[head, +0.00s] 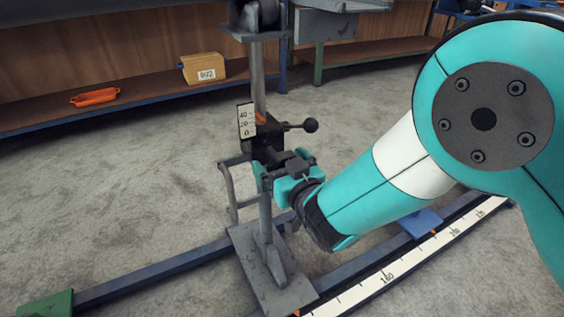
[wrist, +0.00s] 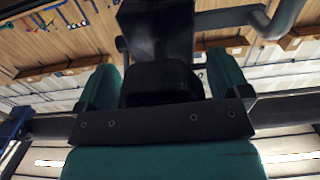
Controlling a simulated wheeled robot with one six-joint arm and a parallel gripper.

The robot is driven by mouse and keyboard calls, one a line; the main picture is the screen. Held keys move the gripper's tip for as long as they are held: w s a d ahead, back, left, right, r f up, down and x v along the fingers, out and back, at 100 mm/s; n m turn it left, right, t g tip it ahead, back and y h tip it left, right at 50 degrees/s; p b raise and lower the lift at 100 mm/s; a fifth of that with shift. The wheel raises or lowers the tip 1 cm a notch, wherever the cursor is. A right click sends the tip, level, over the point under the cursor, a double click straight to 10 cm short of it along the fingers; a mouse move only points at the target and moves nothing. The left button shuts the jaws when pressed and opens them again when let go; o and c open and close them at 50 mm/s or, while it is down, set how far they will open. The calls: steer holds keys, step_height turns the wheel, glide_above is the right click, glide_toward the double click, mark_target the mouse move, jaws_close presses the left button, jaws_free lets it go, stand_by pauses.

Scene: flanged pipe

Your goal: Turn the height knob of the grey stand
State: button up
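The grey stand (head: 258,85) rises in the middle of the head view, with a white height scale (head: 246,121) and a dark clamp block on its post. A lever with a black ball end (head: 310,125) sticks out to the right of the block. My gripper (head: 282,168) is just below the block, its teal fingers spread apart. In the wrist view my gripper (wrist: 163,88) has a dark rounded knob (wrist: 160,82) between its fingers, in front of the dark block (wrist: 157,28). The fingers lie close to its sides; I cannot tell whether they touch it. My gripper mostly hides the knob in the head view.
A white ruler strip (head: 405,271) runs along the right. An orange tray (head: 95,97) and a yellow box (head: 203,68) are on the back shelf. The floor at left is clear.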

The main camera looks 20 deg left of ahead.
steer(key=c, duration=0.8)
steer(key=shift+o, duration=0.2)
steer(key=shift+n, duration=0.3)
steer(key=n+p, duration=0.2)
steer(key=n, duration=0.1)
steer(key=shift+r+n+p, duration=0.15)
steer(key=shift+n+p, duration=0.2)
steer(key=shift+n, duration=0.05)
steer(key=n+p, duration=0.2)
steer(key=n, duration=0.2)
steer(key=shift+d+p, duration=0.1)
steer(key=shift+p, duration=0.3)
steer(key=n+p, duration=0.2)
steer(key=n, duration=0.2)
steer(key=shift+r, duration=0.1)
steer(key=n+p, duration=0.3)
steer(key=shift+n, duration=0.4)
steer(key=n+p, duration=0.3)
steer(key=n, duration=0.2)
steer(key=shift+p, duration=0.35)
steer(key=shift+n, duration=0.4)
